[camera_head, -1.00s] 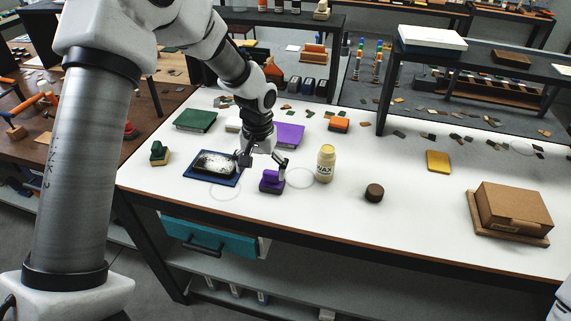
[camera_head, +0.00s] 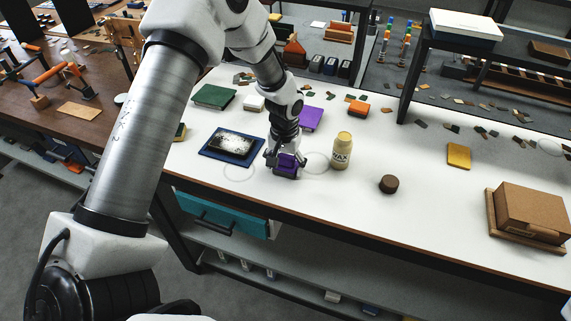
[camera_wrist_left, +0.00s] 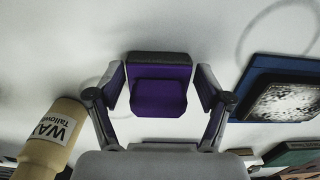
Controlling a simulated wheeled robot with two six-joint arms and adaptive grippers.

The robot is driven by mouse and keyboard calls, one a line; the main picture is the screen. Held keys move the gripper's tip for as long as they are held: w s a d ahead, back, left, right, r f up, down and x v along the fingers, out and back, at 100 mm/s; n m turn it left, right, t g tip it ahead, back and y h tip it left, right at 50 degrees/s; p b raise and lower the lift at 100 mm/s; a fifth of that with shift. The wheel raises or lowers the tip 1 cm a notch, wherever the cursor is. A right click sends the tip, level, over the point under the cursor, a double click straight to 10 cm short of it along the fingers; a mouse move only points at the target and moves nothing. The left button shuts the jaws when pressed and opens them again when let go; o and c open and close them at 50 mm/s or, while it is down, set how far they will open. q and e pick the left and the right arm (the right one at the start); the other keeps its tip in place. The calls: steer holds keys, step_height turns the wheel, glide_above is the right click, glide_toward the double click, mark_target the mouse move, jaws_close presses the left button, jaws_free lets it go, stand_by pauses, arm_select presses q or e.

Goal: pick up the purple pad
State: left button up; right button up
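A purple block with a raised purple grip and a dark edge (camera_head: 287,164) stands on the white table near its front edge. It also shows in the middle of the left wrist view (camera_wrist_left: 160,92). My left gripper (camera_head: 285,160) is down over it, with one finger on each side. In the left wrist view the fingers (camera_wrist_left: 161,88) stand open, very close to its sides; I cannot tell whether they touch. A flat purple piece (camera_head: 312,117) lies further back, partly hidden by my left arm. My right gripper is not in view.
A blue tray with a speckled slab (camera_head: 206,150) lies left of the gripper. A cream WAX bottle (camera_head: 342,151) stands to its right, then a brown round piece (camera_head: 389,184). A cardboard box (camera_head: 529,212) sits far right. The table between is clear.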

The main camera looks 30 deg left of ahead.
mark_target(285, 158)
arm_select(q)
steer(key=c, duration=0.5)
steer(key=shift+w+r+b, duration=0.35)
steer(key=shift+r+b, duration=0.05)
steer(key=shift+r, duration=0.1)
steer(key=shift+s+d+r+b, duration=0.15)
steer(key=shift+r+b, duration=0.1)
steer(key=shift+r, duration=0.3)
steer(key=shift+s+a+r+b, duration=0.15)
steer(key=shift+r+b, duration=0.1)
steer(key=shift+r, duration=0.25)
steer(key=s+d+r+b, duration=0.1)
steer(key=s+d+b, duration=0.1)
steer(key=s, duration=0.5)
steer(key=s+d+b, duration=0.2)
steer(key=s+b, duration=0.1)
steer(key=s, duration=0.5)
steer(key=shift+s+r, duration=0.2)
steer(key=shift+r, duration=0.15)
steer(key=o, duration=0.3)
steer(key=shift+w, duration=0.1)
steer(key=shift+c, duration=0.9)
